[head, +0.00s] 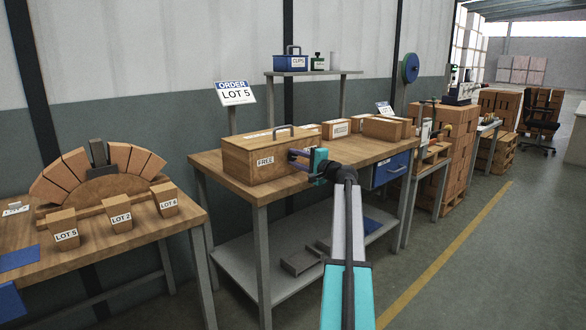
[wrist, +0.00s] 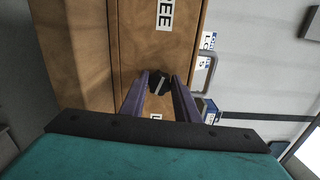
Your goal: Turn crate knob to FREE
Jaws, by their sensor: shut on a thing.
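A wooden crate (head: 240,152) with a grey top handle stands on the middle workbench. Its front carries a white FREE label (head: 265,161), which also shows, partly cut off, in the wrist view (wrist: 164,15). My gripper (head: 296,159) reaches the crate's front, right of that label. In the wrist view its two purple fingers (wrist: 160,80) are shut on a dark knob (wrist: 158,78) with a pale pointer mark. The mark lies slanted; which end is the pointer I cannot tell. Below the knob a second label (wrist: 158,117) is mostly hidden by my gripper. In the head view my gripper hides the knob.
An ORDER LOT 5 sign (head: 236,94) stands behind the crate. More wooden boxes (head: 382,128) are on the bench's right. A left table (head: 120,236) holds LOT blocks and a brick arch. A blue drawer (head: 391,169) hangs under the bench.

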